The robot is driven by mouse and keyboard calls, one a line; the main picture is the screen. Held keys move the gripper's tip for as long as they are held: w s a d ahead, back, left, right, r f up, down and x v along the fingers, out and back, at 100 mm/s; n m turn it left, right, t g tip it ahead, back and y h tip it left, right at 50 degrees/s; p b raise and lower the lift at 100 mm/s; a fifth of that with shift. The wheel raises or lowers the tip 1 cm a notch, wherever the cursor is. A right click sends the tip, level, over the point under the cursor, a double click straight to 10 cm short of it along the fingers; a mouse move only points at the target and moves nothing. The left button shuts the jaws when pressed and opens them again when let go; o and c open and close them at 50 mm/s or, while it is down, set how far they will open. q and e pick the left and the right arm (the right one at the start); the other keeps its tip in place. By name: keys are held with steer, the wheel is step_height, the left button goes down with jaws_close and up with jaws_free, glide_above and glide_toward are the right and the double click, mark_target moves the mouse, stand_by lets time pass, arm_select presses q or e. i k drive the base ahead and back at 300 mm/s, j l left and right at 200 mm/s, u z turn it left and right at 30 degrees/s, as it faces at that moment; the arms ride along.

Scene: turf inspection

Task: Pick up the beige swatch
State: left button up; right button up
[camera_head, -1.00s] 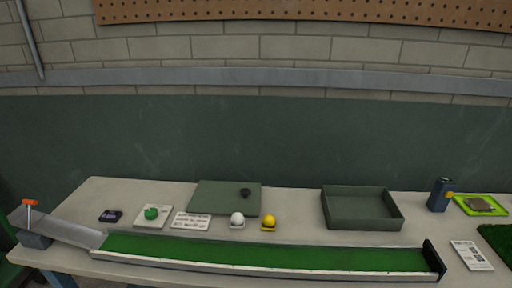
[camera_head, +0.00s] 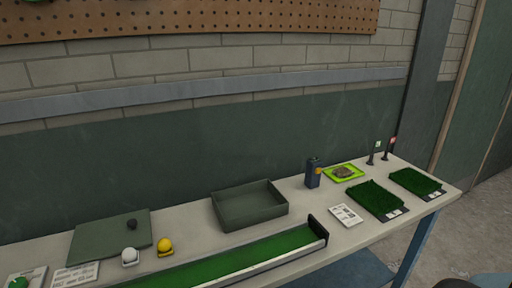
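A small brownish-beige piece (camera_head: 344,171), which looks like the beige swatch, lies on a lime-green tray (camera_head: 331,178) near the back edge of the bench, right of centre. It is small in the picture, so its exact shape and colour are hard to tell. Neither of my grippers shows in the head view.
A dark blue device (camera_head: 312,172) stands just left of the lime tray. Two turf pads (camera_head: 376,200) (camera_head: 415,182) and a printed card (camera_head: 345,215) lie nearby. An open dark green box (camera_head: 249,207) and a green track (camera_head: 240,260) are further left on the bench (camera_head: 300,205).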

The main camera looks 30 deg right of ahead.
mark_target(341, 172)
steer(key=z, duration=1.6)
steer(key=l+z, duration=0.35)
steer(key=i+l+z, duration=0.15)
steer(key=l+z, duration=0.25)
